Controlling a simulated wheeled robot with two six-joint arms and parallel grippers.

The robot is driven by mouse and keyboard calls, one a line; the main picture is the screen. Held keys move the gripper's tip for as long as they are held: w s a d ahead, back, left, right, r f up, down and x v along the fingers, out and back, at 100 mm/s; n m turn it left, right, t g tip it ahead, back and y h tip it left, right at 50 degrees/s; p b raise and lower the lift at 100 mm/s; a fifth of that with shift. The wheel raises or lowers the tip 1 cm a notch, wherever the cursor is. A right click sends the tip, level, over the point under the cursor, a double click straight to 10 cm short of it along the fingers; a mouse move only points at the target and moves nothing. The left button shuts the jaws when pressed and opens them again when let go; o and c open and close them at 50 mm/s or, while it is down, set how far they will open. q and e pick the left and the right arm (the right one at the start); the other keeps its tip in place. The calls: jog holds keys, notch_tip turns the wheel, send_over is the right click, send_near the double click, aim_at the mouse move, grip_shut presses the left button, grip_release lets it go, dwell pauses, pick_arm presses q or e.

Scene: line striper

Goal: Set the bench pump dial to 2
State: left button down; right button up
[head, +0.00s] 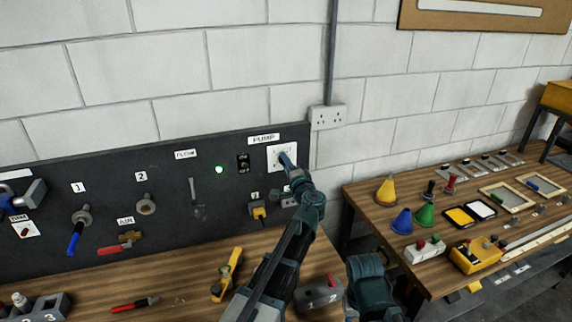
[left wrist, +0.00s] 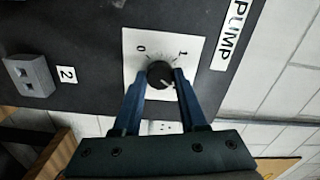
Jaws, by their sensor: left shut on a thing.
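The pump dial is a black round knob (left wrist: 160,75) on a white plate (left wrist: 133,68) under a PUMP label (left wrist: 229,35). In the left wrist view the marks 0 and 1 show on the plate; a 2 mark is not visible, and the fingers cover part of the plate. A pale line on the knob points toward the lower right of that view. My left gripper (left wrist: 160,88) is shut on the knob, one finger on each side. In the head view it reaches the white plate (head: 274,164) and hides the knob. My right gripper is not seen.
The dark panel (head: 110,180) also carries a green light (head: 219,169), a black switch (head: 243,163), valves and a yellow plug (head: 258,211). A yellow tool (head: 228,275) lies on the bench below. A second table (head: 385,225) at right holds funnels and other items.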

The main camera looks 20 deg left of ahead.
pick_arm(q)
jog(key=shift+m, duration=1.1)
jog(key=shift+c, duration=2.2)
grip_release()
jog(key=v, duration=1.4)
jog(key=shift+f, duration=0.1)
